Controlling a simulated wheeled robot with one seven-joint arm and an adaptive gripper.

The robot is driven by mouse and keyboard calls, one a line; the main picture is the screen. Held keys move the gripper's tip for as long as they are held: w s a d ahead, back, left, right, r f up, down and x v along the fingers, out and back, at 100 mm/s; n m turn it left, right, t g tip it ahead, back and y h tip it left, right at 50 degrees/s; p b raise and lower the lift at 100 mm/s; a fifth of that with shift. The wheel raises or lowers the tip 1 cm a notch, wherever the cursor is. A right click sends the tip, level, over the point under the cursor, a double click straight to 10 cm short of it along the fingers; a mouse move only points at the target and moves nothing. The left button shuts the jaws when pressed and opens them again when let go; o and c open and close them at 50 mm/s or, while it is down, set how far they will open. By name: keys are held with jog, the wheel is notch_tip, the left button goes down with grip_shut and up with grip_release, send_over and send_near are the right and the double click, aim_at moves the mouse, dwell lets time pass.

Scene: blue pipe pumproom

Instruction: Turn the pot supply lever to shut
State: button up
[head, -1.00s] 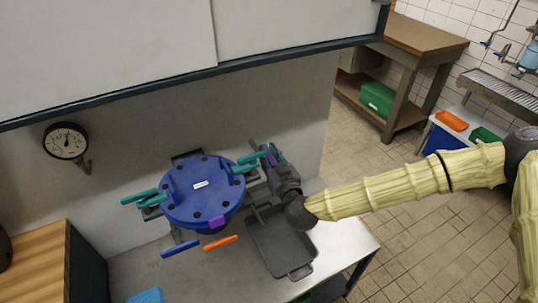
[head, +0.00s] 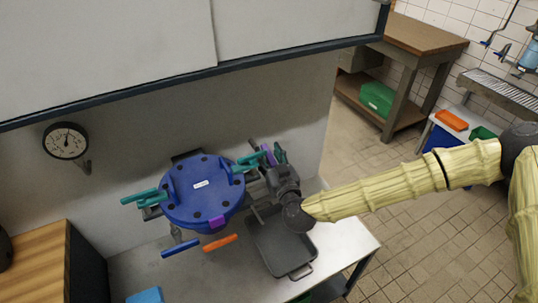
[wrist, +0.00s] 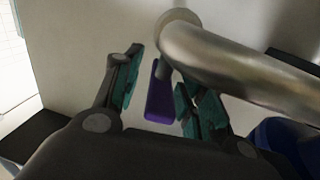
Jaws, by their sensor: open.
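A purple lever (wrist: 160,92) hangs below a bent metal pipe (wrist: 235,65) in the wrist view. It also shows beside the pot in the head view (head: 268,153). Nothing in view labels it as the pot supply lever. My gripper (wrist: 160,78) is open, with one teal-padded finger on each side of the purple lever. I see a gap at the left finger; the right finger is close, and I cannot tell whether it touches. The round blue pot (head: 203,192) stands left of my gripper (head: 267,152) in the head view.
A blue handle (head: 180,248) and an orange handle (head: 220,242) stick out in front of the pot. A dark tray (head: 283,245) lies on the bench below my wrist. A gauge (head: 66,141) is on the wall at left.

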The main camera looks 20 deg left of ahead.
jog(key=v, duration=1.1)
jog(key=shift+s+d, duration=0.25)
